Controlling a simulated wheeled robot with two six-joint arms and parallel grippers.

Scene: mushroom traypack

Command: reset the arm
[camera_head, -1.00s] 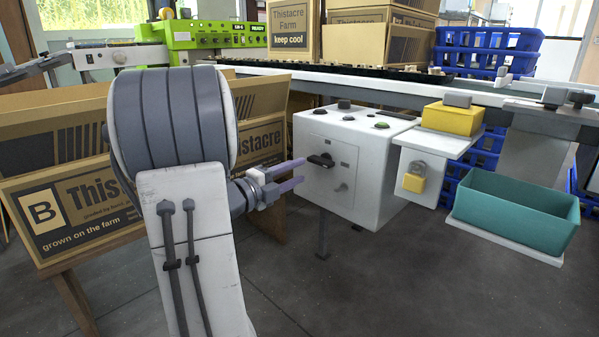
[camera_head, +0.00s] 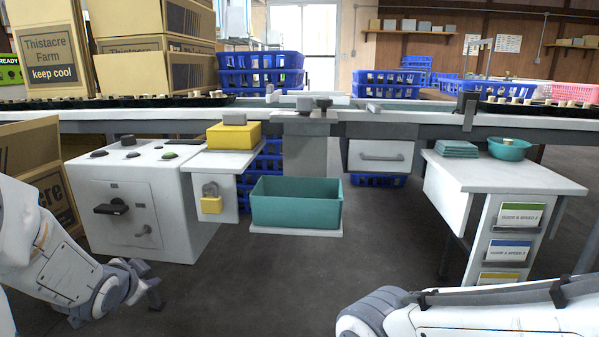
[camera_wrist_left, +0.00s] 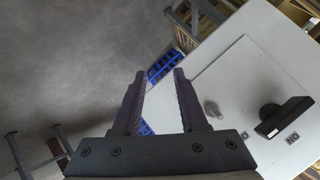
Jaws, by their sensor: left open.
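My left arm (camera_head: 62,270) comes in low at the left of the head view. Its gripper (camera_head: 152,284) hangs low, in front of the white control box (camera_head: 190,215) and apart from it. In the left wrist view the two dark fingers (camera_wrist_left: 157,85) are spread with nothing between them. The box's black rotary handle (camera_head: 111,207) points sideways; it also shows at the right of the wrist view (camera_wrist_left: 285,116). My right arm (camera_head: 440,318) lies along the bottom right of the head view, and its gripper is not visible.
A teal bin (camera_head: 297,205) stands on a low white shelf ahead. A yellow box (camera_head: 233,136) and a padlock (camera_head: 211,204) are beside the control box. A white desk (camera_head: 505,178) stands at the right. Brown cartons (camera_head: 30,160) are at the left. The middle floor is clear.

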